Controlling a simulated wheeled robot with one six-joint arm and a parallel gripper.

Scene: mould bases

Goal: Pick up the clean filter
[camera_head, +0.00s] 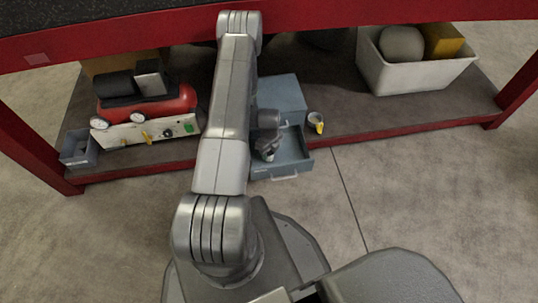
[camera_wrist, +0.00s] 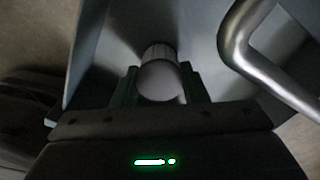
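A pale, ribbed cylinder (camera_wrist: 159,72), which looks like the clean filter, is in the open blue-grey drawer (camera_wrist: 215,85) in the wrist view. My gripper (camera_wrist: 160,80) has its two dark green fingers on either side of the cylinder. Narrow dark gaps seem to show between the fingertips and its sides. In the head view my gripper (camera_head: 268,150) reaches down into the open drawer (camera_head: 298,158), and hides the cylinder there.
The drawer's metal handle (camera_wrist: 236,40) is close to my gripper on the right in the wrist view. The blue cabinet (camera_head: 282,95) stands on the lower shelf. A small cup-like item with yellow (camera_head: 316,123) stands right of it. A red compressor (camera_head: 150,105) is to the left, a white bin (camera_head: 415,72) to the right.

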